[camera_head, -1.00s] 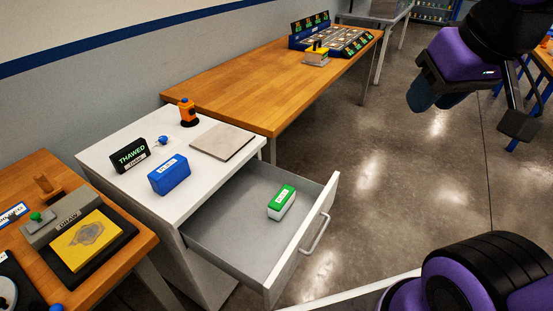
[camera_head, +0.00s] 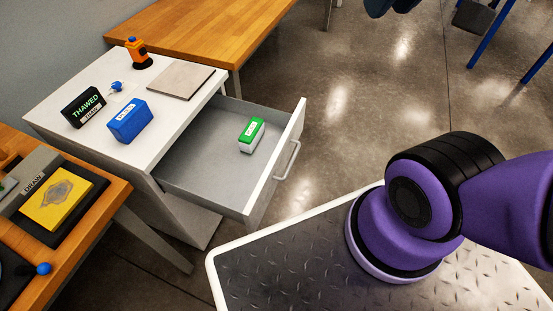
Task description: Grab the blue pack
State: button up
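The blue pack (camera_head: 130,121) is a blue block with a white label on its top. It stands on the white cabinet top (camera_head: 175,112), beside the black THAWED sign (camera_head: 84,107). My gripper (camera_head: 427,10) is only partly in view at the top edge, to the right. Its two dark finger ends are wide apart with bare floor between them. It is far from the blue pack and holds nothing that I can see. The rest of the gripper is cut off by the frame.
The cabinet's drawer (camera_head: 200,172) is pulled open and holds a green and white pack (camera_head: 252,134). A grey plate (camera_head: 181,83), an orange device (camera_head: 138,54) and a small blue knob (camera_head: 117,86) share the top. Wooden tables stand left and behind.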

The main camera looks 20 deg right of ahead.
aim_at(130, 120)
jog(key=j+u, duration=0.1)
jog(key=u, duration=0.35)
jog(key=j+u, duration=0.1)
jog(key=u, duration=0.4)
jog(key=j+u, duration=0.1)
jog(key=u, duration=0.35)
jog(key=j+u, duration=0.1)
jog(key=u, duration=0.35)
jog(key=i+u, duration=0.1)
jog(key=u, duration=0.35)
jog(key=i+j+u, duration=0.15)
jog(key=u, duration=0.15)
jog(key=i+z, duration=0.15)
jog(key=z, duration=0.25)
jog(key=i+z, duration=0.2)
jog(key=z, duration=0.25)
jog(key=i+z, duration=0.15)
jog(key=z, duration=0.25)
